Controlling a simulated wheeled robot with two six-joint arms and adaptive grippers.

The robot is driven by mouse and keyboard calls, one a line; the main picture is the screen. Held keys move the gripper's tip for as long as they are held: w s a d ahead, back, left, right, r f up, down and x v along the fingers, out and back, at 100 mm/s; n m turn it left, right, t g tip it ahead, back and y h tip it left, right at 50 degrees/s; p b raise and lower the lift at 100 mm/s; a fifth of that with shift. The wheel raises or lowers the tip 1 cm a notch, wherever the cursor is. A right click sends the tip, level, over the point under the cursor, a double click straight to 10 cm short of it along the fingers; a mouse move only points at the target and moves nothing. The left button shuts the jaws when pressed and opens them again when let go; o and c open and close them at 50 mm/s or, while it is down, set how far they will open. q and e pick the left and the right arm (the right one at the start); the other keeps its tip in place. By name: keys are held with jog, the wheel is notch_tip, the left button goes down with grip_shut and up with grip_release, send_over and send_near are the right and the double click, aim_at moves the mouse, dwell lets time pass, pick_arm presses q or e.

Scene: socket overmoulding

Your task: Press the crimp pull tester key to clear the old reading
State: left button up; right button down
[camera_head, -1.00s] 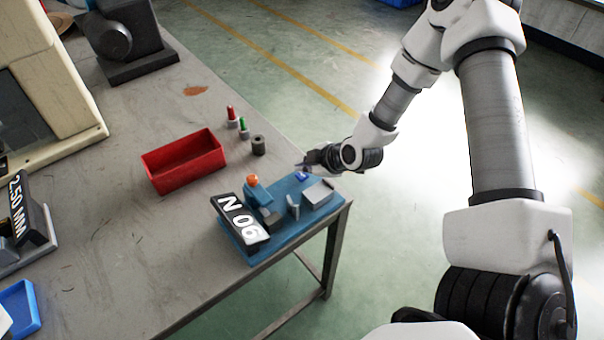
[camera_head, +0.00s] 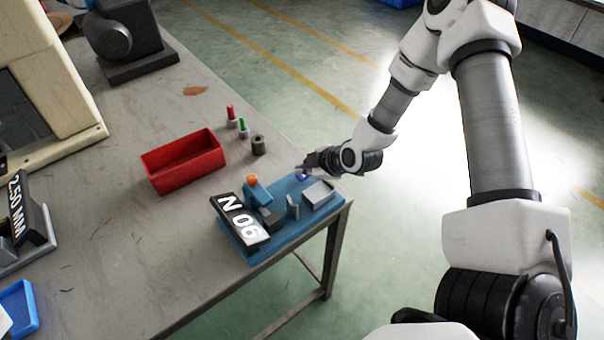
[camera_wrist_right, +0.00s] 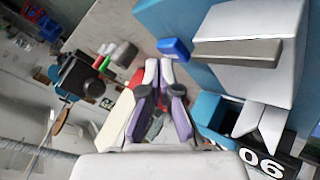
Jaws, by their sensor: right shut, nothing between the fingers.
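The crimp pull tester (camera_head: 285,232) is a blue base at the table's corner with a grey block, an orange knob and a black display (camera_head: 240,222) whose white characters look like "N 06" in the picture. Its blue key (camera_head: 302,177) sits at the far edge of the base, partly hidden by the gripper in the head view. In the right wrist view the key (camera_wrist_right: 173,47) shows clear, just beyond the fingertips. My right gripper (camera_head: 304,169) is shut and empty, close by the key; its fingers (camera_wrist_right: 158,68) are together. I cannot tell whether they touch it. My left gripper is not in view.
A red bin (camera_head: 184,161) stands left of the tester. A red and a green small part (camera_head: 242,128) and a dark cylinder (camera_head: 258,145) stand behind it. A "2.50 MM" display (camera_head: 28,212) and large machines are at left. Open floor lies right of the table.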

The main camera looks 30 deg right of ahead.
aim_at(304, 176)
jog(key=shift+f+b, duration=0.3)
jog(key=shift+f, duration=0.2)
jog(key=shift+r, duration=0.1)
dwell(0.5)
jog(key=shift+r+p, duration=0.9)
jog(key=shift+p, duration=0.15)
notch_tip(304, 176, up, 5)
jog(key=p, duration=0.5)
jog(key=shift+f, duration=0.1)
